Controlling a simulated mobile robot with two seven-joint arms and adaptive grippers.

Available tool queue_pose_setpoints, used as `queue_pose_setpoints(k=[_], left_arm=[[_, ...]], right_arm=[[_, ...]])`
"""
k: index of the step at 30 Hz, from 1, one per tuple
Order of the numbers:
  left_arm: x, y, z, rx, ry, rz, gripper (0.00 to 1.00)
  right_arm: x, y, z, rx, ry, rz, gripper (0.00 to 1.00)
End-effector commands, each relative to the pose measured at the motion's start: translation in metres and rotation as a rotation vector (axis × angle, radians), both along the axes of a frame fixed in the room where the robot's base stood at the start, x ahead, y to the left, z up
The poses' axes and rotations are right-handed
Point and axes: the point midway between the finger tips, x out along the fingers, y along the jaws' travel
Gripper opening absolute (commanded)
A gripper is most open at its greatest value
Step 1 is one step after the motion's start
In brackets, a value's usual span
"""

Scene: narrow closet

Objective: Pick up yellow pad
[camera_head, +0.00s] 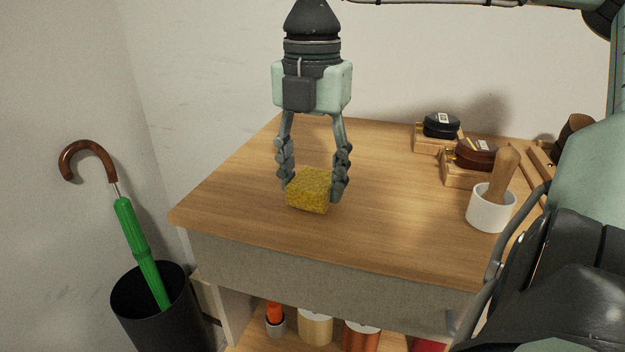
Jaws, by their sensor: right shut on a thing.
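The yellow pad (309,190) is a small, rough, sponge-like block on the left half of the wooden tabletop (240,185). My right gripper (312,187) points straight down from above, with one finger at each side of the pad. It is shut on the pad, and the fingertips cover its left and right sides. The pad sits at or very close to the tabletop; I cannot tell whether there is a gap under it. My left gripper is not in view.
A white mortar (490,210) with a wooden pestle (505,172) and two dark round items (441,125) (476,154) on wooden stands are at the right. A green umbrella (139,240) stands in a black bin (165,310) at the left. Spools (316,328) sit below. The tabletop's middle is clear.

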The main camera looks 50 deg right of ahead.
Motion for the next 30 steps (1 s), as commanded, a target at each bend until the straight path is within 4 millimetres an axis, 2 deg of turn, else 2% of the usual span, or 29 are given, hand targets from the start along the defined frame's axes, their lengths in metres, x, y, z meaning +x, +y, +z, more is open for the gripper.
queue_pose_setpoints(k=[5, 8, 20, 30], left_arm=[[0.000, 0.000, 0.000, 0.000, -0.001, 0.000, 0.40], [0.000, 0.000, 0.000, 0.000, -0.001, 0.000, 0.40], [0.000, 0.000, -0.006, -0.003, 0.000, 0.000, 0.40], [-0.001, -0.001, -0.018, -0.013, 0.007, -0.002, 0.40]], right_arm=[[0.001, -0.001, 0.015, -0.003, -0.003, -0.002, 0.31], [0.001, 0.000, 0.031, -0.002, -0.005, -0.002, 0.31], [0.001, 0.000, 0.129, -0.004, -0.005, -0.003, 0.31], [0.001, 0.000, 0.214, -0.003, -0.003, -0.001, 0.31]])
